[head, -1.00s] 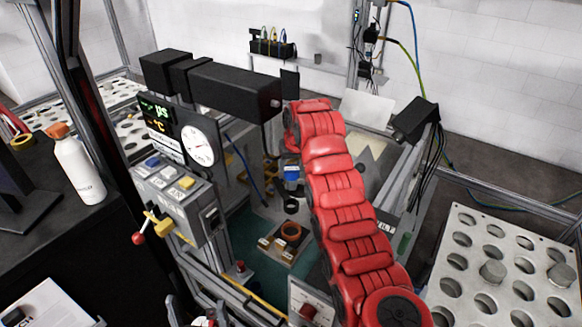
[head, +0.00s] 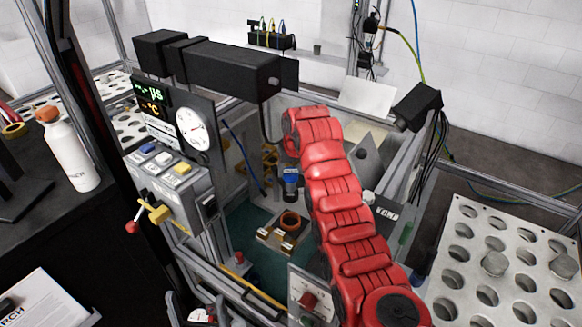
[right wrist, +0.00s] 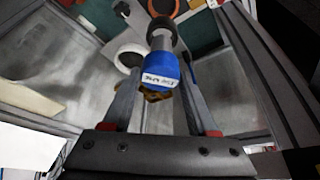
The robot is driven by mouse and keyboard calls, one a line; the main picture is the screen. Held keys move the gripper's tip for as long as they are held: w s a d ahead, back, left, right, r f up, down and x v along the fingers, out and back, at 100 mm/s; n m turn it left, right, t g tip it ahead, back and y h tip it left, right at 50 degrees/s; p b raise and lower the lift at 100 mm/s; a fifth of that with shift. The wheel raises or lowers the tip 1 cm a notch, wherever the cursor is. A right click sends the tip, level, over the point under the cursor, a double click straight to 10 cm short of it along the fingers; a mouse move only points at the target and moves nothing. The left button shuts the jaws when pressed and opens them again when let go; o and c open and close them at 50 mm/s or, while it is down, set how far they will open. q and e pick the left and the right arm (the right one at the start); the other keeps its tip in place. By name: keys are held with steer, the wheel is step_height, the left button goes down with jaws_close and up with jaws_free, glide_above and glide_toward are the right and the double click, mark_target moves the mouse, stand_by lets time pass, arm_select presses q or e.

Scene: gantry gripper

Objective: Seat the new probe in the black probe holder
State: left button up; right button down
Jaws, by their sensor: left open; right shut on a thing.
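The new probe (right wrist: 160,66), with a blue labelled body and a silver shaft, is held between the fingers of my right gripper (right wrist: 161,74). Its blue body also shows in the head view (head: 291,176). The black probe holder (right wrist: 165,32) is a dark ring at the far end of the shaft; it lies just below the blue body in the head view (head: 290,196). The shaft lines up with the ring, but I cannot tell how deep it sits. My red right arm hides most of its gripper in the head view. My left gripper (head: 192,313) is partly visible, open, at the bottom edge.
A white ring (right wrist: 130,57) is beside the shaft. A control box (head: 175,190) with a dial gauge (head: 192,129) stands left. Frame rails enclose the work area. A perforated table (head: 480,285) is at right.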

mark_target(291, 184)
steer(key=shift+b, duration=0.45)
stand_by(1.0)
steer(key=shift+b, duration=0.55)
stand_by(0.5)
steer(key=shift+f+b, duration=1.1)
steer(key=shift+f, duration=1.75)
steer(key=shift+c, duration=0.5)
jaws_free()
